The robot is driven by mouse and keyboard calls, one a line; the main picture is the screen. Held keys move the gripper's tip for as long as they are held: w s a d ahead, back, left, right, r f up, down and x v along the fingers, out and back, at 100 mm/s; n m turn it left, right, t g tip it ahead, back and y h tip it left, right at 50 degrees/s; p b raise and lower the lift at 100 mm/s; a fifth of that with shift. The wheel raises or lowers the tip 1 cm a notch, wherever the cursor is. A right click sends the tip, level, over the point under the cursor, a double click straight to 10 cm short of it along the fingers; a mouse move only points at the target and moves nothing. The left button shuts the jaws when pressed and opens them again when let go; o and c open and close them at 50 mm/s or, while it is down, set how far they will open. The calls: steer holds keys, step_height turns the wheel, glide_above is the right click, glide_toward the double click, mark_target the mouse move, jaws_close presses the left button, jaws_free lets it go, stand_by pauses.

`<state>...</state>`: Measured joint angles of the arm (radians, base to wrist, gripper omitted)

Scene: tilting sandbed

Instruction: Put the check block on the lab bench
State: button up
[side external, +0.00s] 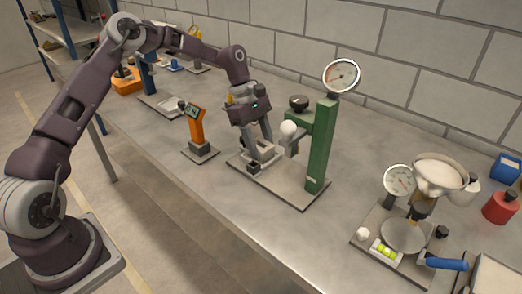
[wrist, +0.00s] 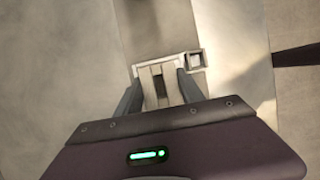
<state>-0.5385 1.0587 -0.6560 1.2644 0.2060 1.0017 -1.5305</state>
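A pale grey block, which looks like the check block (side external: 267,153), is at my gripper's fingertips, low over the base plate of the green-column dial stand. In the wrist view a pale block (wrist: 158,72) lies between the two grey fingers, close to both. My gripper (side external: 261,146) points down with its fingers apart, one on each side of this block; it also shows in the wrist view (wrist: 160,88). I cannot tell whether the fingers press on it or whether it rests on the plate. The lab bench (side external: 190,205) is the long grey top under everything.
The green column (side external: 321,148) with its dial (side external: 342,76) stands close right of my gripper. An orange device (side external: 196,127) stands left. A bowl-and-dial apparatus (side external: 400,237) and a red bottle (side external: 500,207) are at right. The bench front between the stand and the apparatus is bare.

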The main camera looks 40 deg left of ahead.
jaws_close()
step_height(320, 180, up, 15)
steer(key=s+a+n+t, duration=0.15)
steer(key=s+a, duration=0.25)
steer(key=a, duration=1)
steer(key=s+a+n, duration=0.3)
steer(key=s+a, duration=0.1)
steer(key=a, duration=1)
step_height(320, 180, down, 17)
steer(key=shift+r, duration=0.15)
steer(key=o, duration=1.4)
jaws_free()
